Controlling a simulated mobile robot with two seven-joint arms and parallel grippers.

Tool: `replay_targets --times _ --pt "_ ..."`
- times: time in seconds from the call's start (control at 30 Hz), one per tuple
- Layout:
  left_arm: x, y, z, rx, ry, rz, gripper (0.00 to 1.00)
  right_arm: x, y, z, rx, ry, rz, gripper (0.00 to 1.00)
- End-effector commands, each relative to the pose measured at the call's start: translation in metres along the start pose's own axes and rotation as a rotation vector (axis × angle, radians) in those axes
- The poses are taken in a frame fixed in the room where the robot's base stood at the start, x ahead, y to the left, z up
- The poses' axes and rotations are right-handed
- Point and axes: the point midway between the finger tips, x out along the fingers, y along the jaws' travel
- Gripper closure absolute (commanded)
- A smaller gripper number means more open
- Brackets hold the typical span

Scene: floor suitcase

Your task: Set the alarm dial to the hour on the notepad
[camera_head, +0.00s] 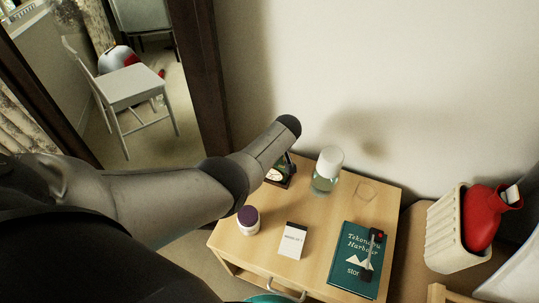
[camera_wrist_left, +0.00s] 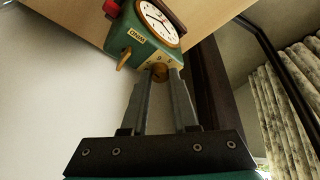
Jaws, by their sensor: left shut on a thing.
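The alarm clock (camera_wrist_left: 152,30) is a green box with a round white face and dark hands, in the left wrist view. A small label (camera_wrist_left: 138,36) is on its side. My left gripper (camera_wrist_left: 160,76) is shut on a small brass dial (camera_wrist_left: 159,71) on the clock's body. A brass lever (camera_wrist_left: 124,58) sticks out beside it. In the head view the clock (camera_head: 275,174) stands at the nightstand's back left, partly hidden by my left arm. The white notepad (camera_head: 291,243) with a dark top edge lies near the front; its writing is too small to read. My right gripper is out of view.
On the wooden nightstand (camera_head: 312,207) are a glass with a white top (camera_head: 327,170), a purple-lidded jar (camera_head: 248,219), a clear round thing (camera_head: 365,191) and a teal book (camera_head: 350,262) with a dark item on it. A basket (camera_head: 443,240) holding a red bottle stands right.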

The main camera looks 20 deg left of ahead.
Motion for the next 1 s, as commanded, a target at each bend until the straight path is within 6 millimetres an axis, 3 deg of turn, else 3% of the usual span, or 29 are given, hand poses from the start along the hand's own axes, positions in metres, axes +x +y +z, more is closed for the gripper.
replay_targets --times 0.77,0.8,1.0 --pt "0.0005 0.0000 -0.0001 -0.103 -0.001 -0.045 1.00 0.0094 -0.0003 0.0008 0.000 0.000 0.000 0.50" --pt "0.0005 0.0000 -0.0001 -0.103 -0.001 -0.045 0.71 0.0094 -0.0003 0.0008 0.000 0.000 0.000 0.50" --pt "0.0004 0.0002 -0.0002 -0.103 -0.001 -0.044 0.49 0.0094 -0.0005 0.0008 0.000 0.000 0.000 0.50"
